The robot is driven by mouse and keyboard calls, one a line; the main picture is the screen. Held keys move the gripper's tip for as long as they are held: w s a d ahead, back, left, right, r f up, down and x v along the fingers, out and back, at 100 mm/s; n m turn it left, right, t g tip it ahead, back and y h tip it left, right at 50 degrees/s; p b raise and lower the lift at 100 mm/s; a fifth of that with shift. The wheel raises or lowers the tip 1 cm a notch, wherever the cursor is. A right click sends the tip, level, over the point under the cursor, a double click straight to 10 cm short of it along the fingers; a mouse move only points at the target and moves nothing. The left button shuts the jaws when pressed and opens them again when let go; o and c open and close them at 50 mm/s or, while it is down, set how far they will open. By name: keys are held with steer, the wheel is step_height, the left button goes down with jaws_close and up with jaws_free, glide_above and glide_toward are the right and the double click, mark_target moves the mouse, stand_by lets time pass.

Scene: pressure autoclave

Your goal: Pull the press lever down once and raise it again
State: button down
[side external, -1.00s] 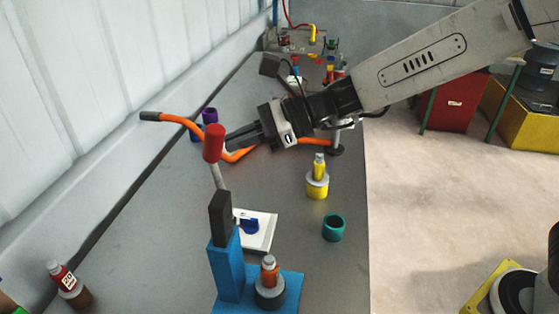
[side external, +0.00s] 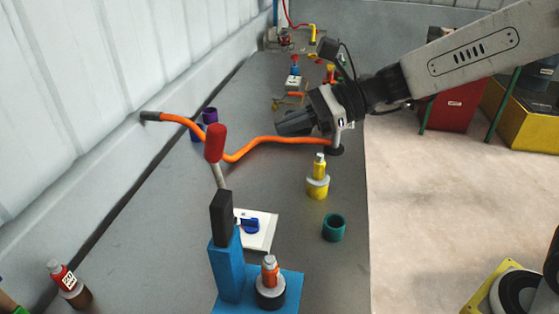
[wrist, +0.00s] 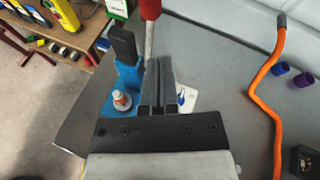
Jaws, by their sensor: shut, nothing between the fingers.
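The press lever has a red knob (side external: 215,143) on a grey rod, rising steeply from a black block (side external: 221,217) on the blue press stand (side external: 228,270). An orange-capped vial (side external: 269,270) in a dark ring sits on the blue base. My gripper (side external: 281,125) is shut and empty, up and to the right of the knob in the side view, clear of it. In the wrist view my shut fingers (wrist: 158,62) point toward the press, and the red knob (wrist: 150,9) is cut by the top edge.
An orange hose (side external: 262,145) with a black end lies across the bench behind the lever. A yellow vial (side external: 318,180), a teal ring (side external: 333,228) and a white plate with a blue part (side external: 262,232) stand on the grey bench. A wall runs along the left.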

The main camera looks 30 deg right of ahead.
steer(key=shift+r+v, duration=0.25)
steer(key=shift+v, duration=1.1)
steer(key=shift+r+v, duration=0.25)
steer(key=shift+v, duration=1.05)
steer(key=shift+w+a+f, duration=0.1)
steer(key=shift+w, duration=0.05)
steer(key=s+d+f+n+g+h, duration=0.1)
steer(key=s+d+f+n+h, duration=0.3)
steer(key=f+n, duration=0.6)
steer(key=s+d+f+n+g+h, duration=0.2)
steer(key=s+d+f+n+h, duration=0.3)
steer(key=d+f+n+h, duration=0.3)
steer(key=d+f+n, duration=0.2)
steer(key=d+f, duration=0.1)
steer(key=f, duration=0.1)
steer(key=shift+s+h, duration=0.25)
steer(key=shift+h, duration=0.15)
